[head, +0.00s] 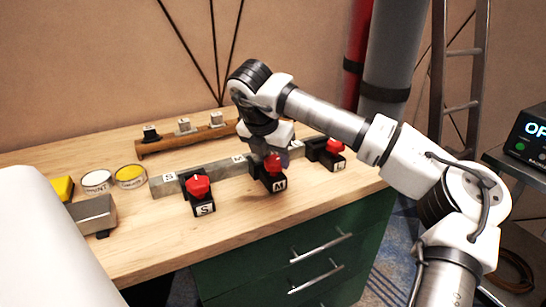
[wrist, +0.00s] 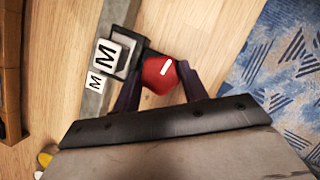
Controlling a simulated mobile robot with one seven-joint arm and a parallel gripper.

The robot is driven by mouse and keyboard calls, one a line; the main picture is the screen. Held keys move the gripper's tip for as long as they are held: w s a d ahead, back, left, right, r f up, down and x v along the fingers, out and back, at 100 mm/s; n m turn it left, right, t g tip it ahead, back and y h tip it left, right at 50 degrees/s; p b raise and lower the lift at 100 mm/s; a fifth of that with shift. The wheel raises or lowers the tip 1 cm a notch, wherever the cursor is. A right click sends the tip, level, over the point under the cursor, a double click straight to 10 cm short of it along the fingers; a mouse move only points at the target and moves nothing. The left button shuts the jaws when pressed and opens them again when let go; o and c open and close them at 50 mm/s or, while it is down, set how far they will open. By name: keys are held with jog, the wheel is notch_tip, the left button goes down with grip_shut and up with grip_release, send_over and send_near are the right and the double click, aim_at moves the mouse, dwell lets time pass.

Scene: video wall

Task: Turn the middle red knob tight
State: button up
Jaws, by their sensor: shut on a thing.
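Three red knobs sit on black clamps along a grey bar (head: 226,174) on the wooden bench. The middle red knob (head: 272,164) is on the clamp (head: 268,182) labelled M; in the wrist view the knob (wrist: 159,72) shows a white line on its face. My gripper (wrist: 156,86) is shut on this knob, with a dark finger on each side. In the head view my gripper partly hides the knob from above. The left red knob (head: 198,187) is on a clamp labelled S. The right red knob (head: 335,146) is on a clamp labelled L.
A wooden rack (head: 188,139) with small labelled blocks stands behind the bar. Two round tins (head: 130,176), a yellow block (head: 62,188) and a grey metal block (head: 93,214) are at the left. Bare bench top (head: 150,240) lies in front. A screen device (head: 530,135) stands far right.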

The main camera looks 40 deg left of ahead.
jog(key=o, duration=1)
jog(key=v, duration=1.4)
jog(key=shift+a+f, duration=0.1)
